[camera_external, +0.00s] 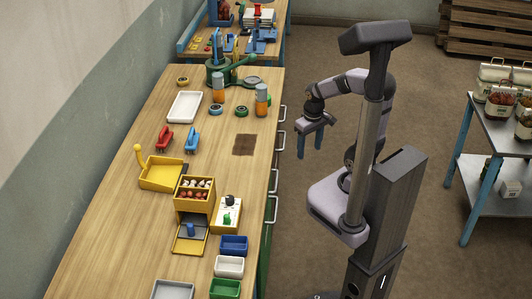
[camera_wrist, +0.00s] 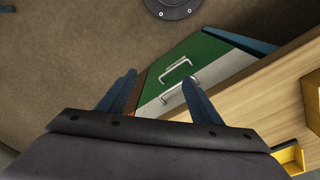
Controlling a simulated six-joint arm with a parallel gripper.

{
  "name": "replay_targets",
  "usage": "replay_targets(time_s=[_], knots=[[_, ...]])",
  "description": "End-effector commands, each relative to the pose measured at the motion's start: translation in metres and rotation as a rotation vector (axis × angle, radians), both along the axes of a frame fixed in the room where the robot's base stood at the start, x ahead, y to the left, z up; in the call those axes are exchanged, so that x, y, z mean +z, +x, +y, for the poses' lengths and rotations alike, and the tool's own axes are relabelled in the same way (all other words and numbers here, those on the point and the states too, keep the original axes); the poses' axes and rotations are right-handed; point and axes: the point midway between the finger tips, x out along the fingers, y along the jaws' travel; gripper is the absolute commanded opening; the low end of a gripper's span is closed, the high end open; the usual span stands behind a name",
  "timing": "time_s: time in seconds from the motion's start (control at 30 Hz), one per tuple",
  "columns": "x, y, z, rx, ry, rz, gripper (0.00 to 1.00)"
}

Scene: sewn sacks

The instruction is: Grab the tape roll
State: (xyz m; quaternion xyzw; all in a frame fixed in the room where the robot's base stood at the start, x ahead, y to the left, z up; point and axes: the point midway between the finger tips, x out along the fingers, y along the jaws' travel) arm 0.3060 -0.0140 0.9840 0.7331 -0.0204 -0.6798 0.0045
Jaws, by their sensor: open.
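Several small round rolls lie on the wooden workbench (camera_external: 120,225), and they look like tape rolls: a dark one with a yellowish centre (camera_external: 183,81) at the far left, a blue-and-black one (camera_external: 215,109), and a green-and-black one (camera_external: 241,111) to its right. They are too small to tell for certain. My gripper (camera_external: 310,153) is open and empty, off the bench's right side with its fingers pointing down. In the wrist view, the spread blue fingers (camera_wrist: 160,78) have nothing between them, and no roll shows there.
Two orange-and-grey cylinders (camera_external: 261,99) (camera_external: 218,86) and a green press (camera_external: 222,72) stand near the rolls. Drawer handles (camera_external: 281,141) jut from the bench side.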

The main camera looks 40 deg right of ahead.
Motion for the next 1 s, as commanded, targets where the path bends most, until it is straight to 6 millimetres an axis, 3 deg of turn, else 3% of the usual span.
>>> replay_targets(time_s=[0.27, 0.37, 0.6, 0.7, 0.83, 1.0], knots=[[-0.009, 0.096, -0.051, -0.078, -0.098, -0.254, 0.59], [-0.007, 0.144, -0.078, -0.104, -0.138, -0.39, 0.59], [0.014, 0.279, -0.152, -0.109, -0.194, -0.829, 0.59], [0.025, 0.323, -0.174, -0.07, -0.175, -1.004, 0.59], [0.032, 0.363, -0.192, 0.015, -0.11, -1.201, 0.59], [0.025, 0.384, -0.201, 0.163, 0.045, -1.384, 0.59]])
